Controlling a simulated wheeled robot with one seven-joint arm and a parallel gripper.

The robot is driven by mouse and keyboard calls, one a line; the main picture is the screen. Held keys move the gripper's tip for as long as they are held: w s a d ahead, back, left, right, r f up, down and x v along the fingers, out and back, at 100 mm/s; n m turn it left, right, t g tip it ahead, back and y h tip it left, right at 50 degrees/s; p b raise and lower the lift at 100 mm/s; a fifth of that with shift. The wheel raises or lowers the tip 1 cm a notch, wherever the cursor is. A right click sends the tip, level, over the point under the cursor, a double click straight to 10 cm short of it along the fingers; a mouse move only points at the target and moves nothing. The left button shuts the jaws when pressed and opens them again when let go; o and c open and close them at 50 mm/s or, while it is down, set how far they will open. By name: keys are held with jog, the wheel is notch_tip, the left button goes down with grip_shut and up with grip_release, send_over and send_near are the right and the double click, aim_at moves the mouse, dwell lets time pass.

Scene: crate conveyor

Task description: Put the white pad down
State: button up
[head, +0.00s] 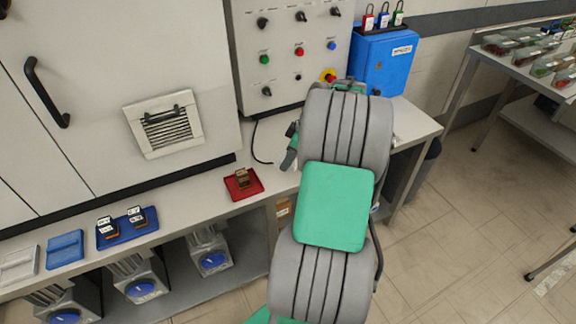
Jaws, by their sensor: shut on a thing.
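No white pad can be made out for certain. My grey and green arm stands in the middle of the head view and covers part of the bench and the panel behind it. A pale, whitish tray-like piece (18,266) lies at the bench's far left.
Left of my arm, a red tray (243,193) holds a brown block. Further left are a dark blue tray (128,239) with two black-and-white blocks and a blue tray-like piece (65,250). A control panel (283,50) and blue box (384,62) stand behind. Bench between trays is clear.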

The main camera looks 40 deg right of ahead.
jog(key=shift+w+d+f, duration=0.1)
jog(key=shift+w+f, duration=0.1)
jog(key=shift+f, duration=0.8)
jog(key=shift+w+f, duration=0.15)
jog(key=shift+f, duration=0.8)
jog(key=shift+f+b, duration=0.25)
jog(key=shift+b, duration=0.05)
jog(key=o, duration=1.3)
jog(key=shift+r, duration=0.1)
